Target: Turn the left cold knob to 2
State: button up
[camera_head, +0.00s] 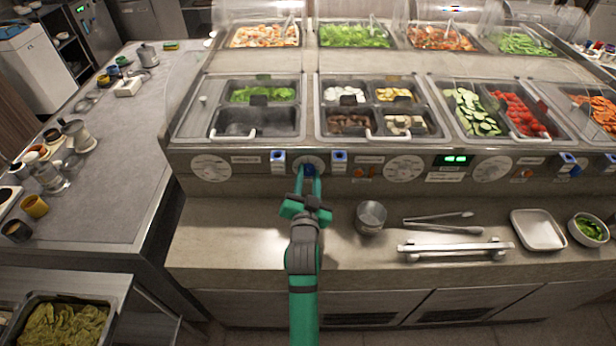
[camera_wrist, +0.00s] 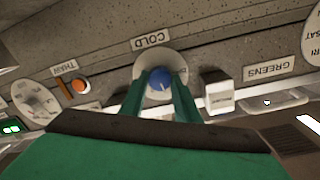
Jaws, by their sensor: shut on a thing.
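The left cold knob (camera_head: 309,170) is a small blue knob on a round white dial (camera_head: 298,161) on the counter's front panel. In the wrist view the blue knob (camera_wrist: 158,78) sits below a label (camera_wrist: 150,40) reading COLD, with a pale pointer line on its face. My gripper (camera_head: 308,177) reaches up to the panel. In the wrist view its green fingers (camera_wrist: 165,85) are closed on both sides of the knob. The dial's numbers are too small or covered to read, so I cannot tell the setting.
Another large white dial (camera_head: 403,168) is to the right. A metal cup (camera_head: 371,217), tongs (camera_head: 440,226) and a horizontal bar handle (camera_head: 455,249) are on the right of my arm. The ledge left of my arm is clear.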

jog(key=shift+m, duration=0.8)
jog(key=o, duration=1.1)
jog(key=shift+c, duration=0.2)
jog(key=s, duration=1)
jog(key=shift+s+a+r, duration=0.15)
jog(key=shift+s+r, duration=0.05)
jog(key=shift+s, duration=0.2)
